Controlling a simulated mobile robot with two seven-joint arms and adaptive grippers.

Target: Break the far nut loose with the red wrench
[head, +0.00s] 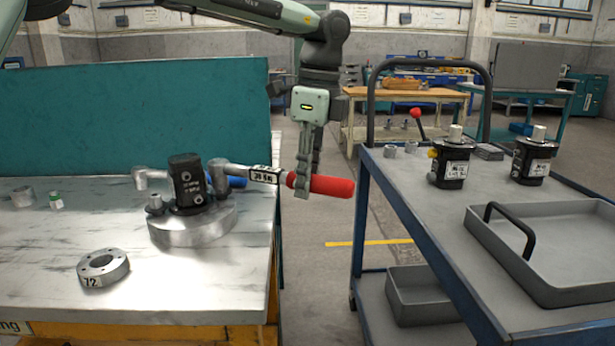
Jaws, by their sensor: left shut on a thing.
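The red wrench (331,186) has a red handle and a grey shaft with a white label. It reaches left to the hydraulic motor (188,183), and its head lies at the motor's right side. My left gripper (303,189) is shut on the red handle, just past the bench's right edge. The black motor stands on a round metal base (194,228) on the bench. The nut under the wrench head is hidden, so I cannot tell how the head sits on it. A blue handle shows behind the motor. My right gripper is not in view.
A flanged ring (103,268) lies on the bench (50,315), with small parts at its left. A teal panel (140,115) stands behind. At right, a blue cart (415,185) carries two black motors (452,160) and a grey tray (550,292). Floor separates bench and cart.

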